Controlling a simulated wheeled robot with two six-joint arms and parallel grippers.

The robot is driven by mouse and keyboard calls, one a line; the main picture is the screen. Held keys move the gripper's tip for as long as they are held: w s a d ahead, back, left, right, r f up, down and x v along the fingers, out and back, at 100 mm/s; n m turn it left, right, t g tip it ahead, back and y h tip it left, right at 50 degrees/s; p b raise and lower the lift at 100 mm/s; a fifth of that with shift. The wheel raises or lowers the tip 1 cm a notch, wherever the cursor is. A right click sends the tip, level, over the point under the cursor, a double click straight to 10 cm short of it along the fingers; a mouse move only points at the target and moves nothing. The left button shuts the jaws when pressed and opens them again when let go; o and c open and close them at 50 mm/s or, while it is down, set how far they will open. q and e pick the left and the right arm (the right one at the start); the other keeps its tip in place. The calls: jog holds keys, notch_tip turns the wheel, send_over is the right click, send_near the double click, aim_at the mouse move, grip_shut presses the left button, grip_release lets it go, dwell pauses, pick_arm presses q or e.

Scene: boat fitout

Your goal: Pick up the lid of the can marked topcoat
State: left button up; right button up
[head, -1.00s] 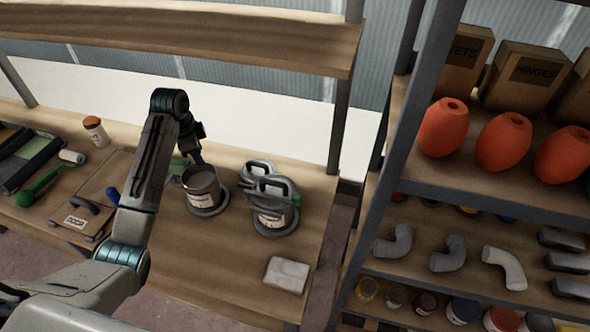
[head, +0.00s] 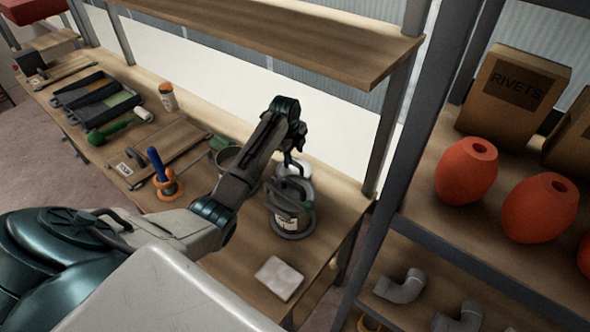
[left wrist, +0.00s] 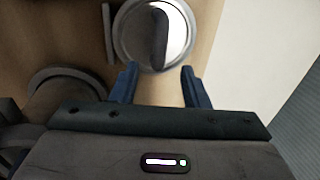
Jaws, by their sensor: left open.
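A can (head: 286,222) with a pale label and a dark top stands near the right end of the bench; its lettering is too small to read. Just behind it, a pale round lid (head: 296,168) shows, partly hidden by my left gripper (head: 292,170), which hangs over it. In the left wrist view, my open left gripper (left wrist: 159,74) has its blue fingers apart and empty. A round pale lid (left wrist: 182,32) with a dark bar handle lies just beyond the fingertips, roughly centred between them. I cannot tell which can is marked topcoat. My right gripper is out of view.
An open can (head: 228,158) stands left of the lid, partly behind my arm. A pale block (head: 279,277) lies near the bench's front edge. An orange ring tool with a blue handle (head: 157,168) stands left. A shelf post and orange floats (head: 466,171) are at right.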

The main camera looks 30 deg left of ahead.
aim_at(295, 163)
pick_arm(q)
jog(key=f+p, duration=0.1)
jog(key=f, duration=0.1)
jog(key=f+p, duration=0.1)
jog(key=f, duration=0.1)
jog(key=shift+w+a, duration=0.15)
jog(key=shift+w, duration=0.25)
jog(key=shift+f, duration=0.4)
jog(key=c, duration=0.7)
grip_shut()
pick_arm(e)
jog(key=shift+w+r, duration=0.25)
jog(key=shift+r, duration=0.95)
